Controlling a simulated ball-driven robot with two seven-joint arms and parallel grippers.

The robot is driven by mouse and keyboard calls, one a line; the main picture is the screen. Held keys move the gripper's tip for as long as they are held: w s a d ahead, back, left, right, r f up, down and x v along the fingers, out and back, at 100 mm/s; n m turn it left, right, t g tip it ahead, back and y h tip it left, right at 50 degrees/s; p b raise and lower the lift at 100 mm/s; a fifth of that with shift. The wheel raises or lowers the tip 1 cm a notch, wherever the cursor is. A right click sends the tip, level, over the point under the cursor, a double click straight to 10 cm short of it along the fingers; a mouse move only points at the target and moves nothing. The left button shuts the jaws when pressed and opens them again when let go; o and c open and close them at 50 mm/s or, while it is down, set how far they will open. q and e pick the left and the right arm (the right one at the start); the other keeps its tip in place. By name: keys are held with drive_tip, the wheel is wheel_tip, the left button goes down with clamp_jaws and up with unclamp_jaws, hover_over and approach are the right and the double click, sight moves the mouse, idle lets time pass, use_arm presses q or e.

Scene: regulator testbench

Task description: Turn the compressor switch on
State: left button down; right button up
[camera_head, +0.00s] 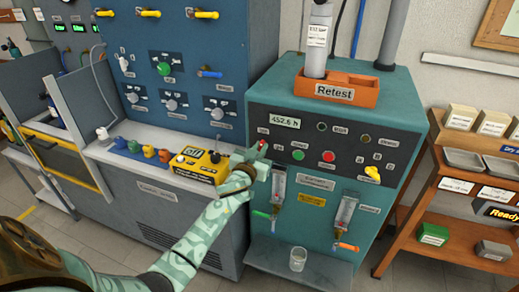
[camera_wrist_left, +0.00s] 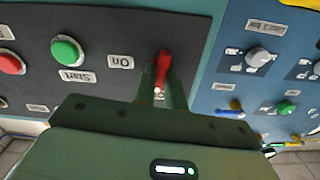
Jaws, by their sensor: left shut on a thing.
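The compressor panel (camera_head: 384,146) is the dark front of the teal cabinet, with a display reading 452.6 h. At its left end is a small red switch lever (camera_head: 263,146), which also shows in the left wrist view (camera_wrist_left: 163,66). A label "On" (camera_wrist_left: 120,61) sits beside the lever. My left gripper (camera_head: 257,157) reaches the panel and is shut on the red lever, with its fingers (camera_wrist_left: 160,92) on either side of it. The fingers partly hide the lever, and I cannot tell its exact setting. My right gripper is not in view.
A green Start button (camera_head: 298,155) and a red button (camera_head: 328,156) sit right of the switch. Flow tubes (camera_head: 278,188) stand just below. A yellow meter (camera_head: 199,164) lies on the bench to the left. An orange Retest tray (camera_head: 308,87) is on top.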

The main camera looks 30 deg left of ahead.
use_arm(q)
drive_tip(key=shift+d+f+m, duration=0.1)
drive_tip(key=shift+f+m, duration=0.1)
drive_tip(key=shift+m, duration=3.9)
drive_tip(key=shift+d+f+m, duration=0.1)
drive_tip(key=shift+f+m, duration=0.05)
drive_tip(key=shift+m, duration=3.95)
drive_tip(key=c, duration=1.5)
unclamp_jaws()
drive_tip(key=shift+o, duration=0.2)
drive_tip(key=p+v, duration=0.2)
drive_tip(key=v, duration=1.4)
drive_tip(key=shift+s, duration=0.15)
